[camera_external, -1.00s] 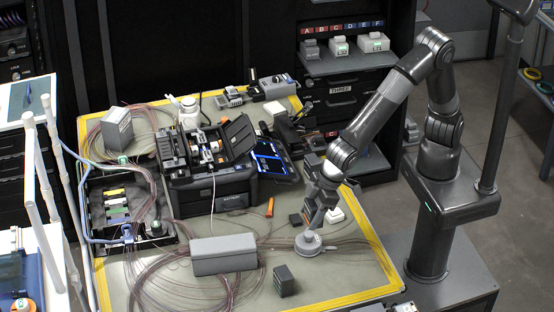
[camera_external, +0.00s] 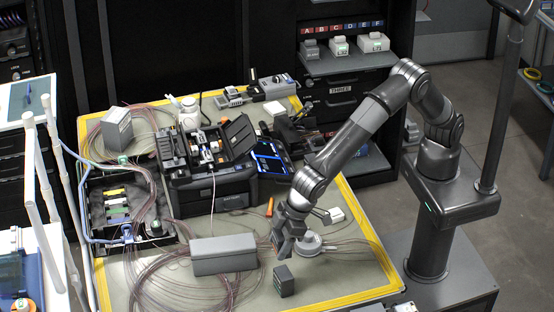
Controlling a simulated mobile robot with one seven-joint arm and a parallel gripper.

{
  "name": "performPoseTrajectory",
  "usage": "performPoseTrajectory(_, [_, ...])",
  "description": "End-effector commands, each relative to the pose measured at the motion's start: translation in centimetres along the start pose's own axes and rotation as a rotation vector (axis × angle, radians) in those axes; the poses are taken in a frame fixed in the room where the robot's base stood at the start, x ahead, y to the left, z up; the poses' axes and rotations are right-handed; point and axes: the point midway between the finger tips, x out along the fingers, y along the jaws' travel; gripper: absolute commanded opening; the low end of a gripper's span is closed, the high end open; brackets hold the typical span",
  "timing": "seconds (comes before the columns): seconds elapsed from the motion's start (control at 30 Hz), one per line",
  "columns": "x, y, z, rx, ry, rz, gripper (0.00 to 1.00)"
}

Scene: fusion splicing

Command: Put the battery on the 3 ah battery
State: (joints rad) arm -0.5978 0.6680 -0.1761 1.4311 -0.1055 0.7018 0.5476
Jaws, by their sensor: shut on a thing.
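My gripper (camera_external: 281,243) is low over the front middle of the mat, shut on a small dark thing that looks like the battery. The fingers and wrist hide most of it. A dark grey block (camera_external: 286,283), likely the 3 Ah battery, stands on the mat just below and in front of my gripper. A small gap seems to show between it and the held thing. Its label is too small to read.
A long grey box (camera_external: 222,256) lies close to the left of my gripper. A round grey-white device (camera_external: 309,244) is close to its right. The black splicer (camera_external: 215,190) stands farther back. Loose fibres cover the mat's front left.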

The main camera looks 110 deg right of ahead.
Motion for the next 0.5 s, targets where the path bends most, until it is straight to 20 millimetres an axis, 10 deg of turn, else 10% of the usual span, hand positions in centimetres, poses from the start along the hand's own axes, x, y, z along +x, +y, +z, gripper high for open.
performPoseTrajectory(0.5, [4.5, -2.6, 1.6, -0.001, -0.001, 0.001, 0.24])
